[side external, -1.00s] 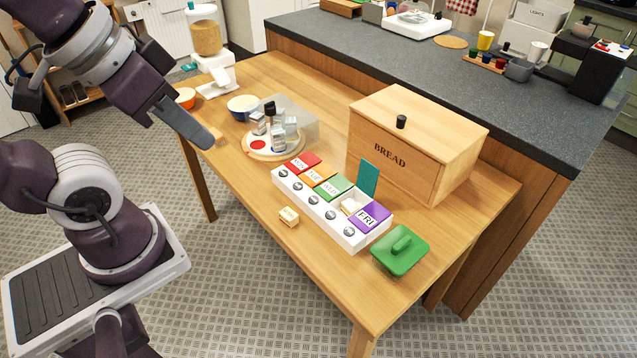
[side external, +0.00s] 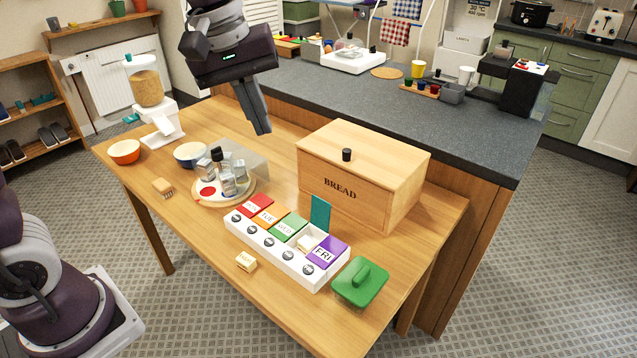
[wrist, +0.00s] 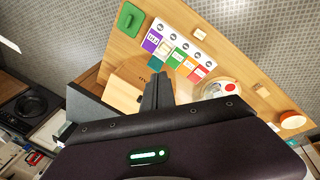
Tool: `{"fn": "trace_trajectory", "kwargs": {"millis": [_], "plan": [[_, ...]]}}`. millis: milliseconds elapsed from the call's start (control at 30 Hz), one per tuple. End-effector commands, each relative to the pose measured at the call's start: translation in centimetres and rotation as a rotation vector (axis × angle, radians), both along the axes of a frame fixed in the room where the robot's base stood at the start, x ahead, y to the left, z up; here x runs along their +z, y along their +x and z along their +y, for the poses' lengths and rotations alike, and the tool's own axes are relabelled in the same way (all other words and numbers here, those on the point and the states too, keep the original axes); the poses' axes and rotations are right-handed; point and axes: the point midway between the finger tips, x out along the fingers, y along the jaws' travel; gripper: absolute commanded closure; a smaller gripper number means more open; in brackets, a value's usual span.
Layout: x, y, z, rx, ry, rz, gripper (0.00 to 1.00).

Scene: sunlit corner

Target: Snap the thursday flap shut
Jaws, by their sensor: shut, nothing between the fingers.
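The white pill box (side external: 278,252) lies on the wooden table with a row of coloured flaps. The red, orange, green and purple FRI (side external: 327,252) flaps lie closed. The teal thursday flap (side external: 320,214) stands up, open, between the green and purple ones. A pale block shows in its open compartment (side external: 306,243). In the wrist view the pill box (wrist: 186,42) is beyond the fingertips, and the teal flap (wrist: 154,58) points toward the bread box. My gripper (side external: 263,130) is shut and empty, in the air behind and above the pill box, touching nothing.
The bread box (side external: 362,175) stands close behind the pill box. A green lid (side external: 360,282) lies at its right end and a small cream block (side external: 246,261) in front. A round tray (side external: 225,197) with shakers and a clear cover stands at the left.

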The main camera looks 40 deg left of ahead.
Motion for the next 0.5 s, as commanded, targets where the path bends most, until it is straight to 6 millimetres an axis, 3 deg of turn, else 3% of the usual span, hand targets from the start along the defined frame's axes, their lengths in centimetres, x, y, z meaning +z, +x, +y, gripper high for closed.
{"fn": "trace_trajectory", "kwargs": {"millis": [33,100,200,333,400,500], "plan": [[-2.2,3.4,0.0,0.107,-0.018,0.056,1.00],[-5.8,7.9,0.0,0.279,-0.038,0.122,1.00],[-11.6,12.6,-0.1,0.492,-0.040,0.194,1.00],[-17.8,15.7,-0.5,0.675,-0.026,0.248,1.00],[-19.7,16.3,-0.5,0.728,-0.019,0.260,1.00],[-21.0,16.6,-0.6,0.758,-0.016,0.268,1.00]]}}
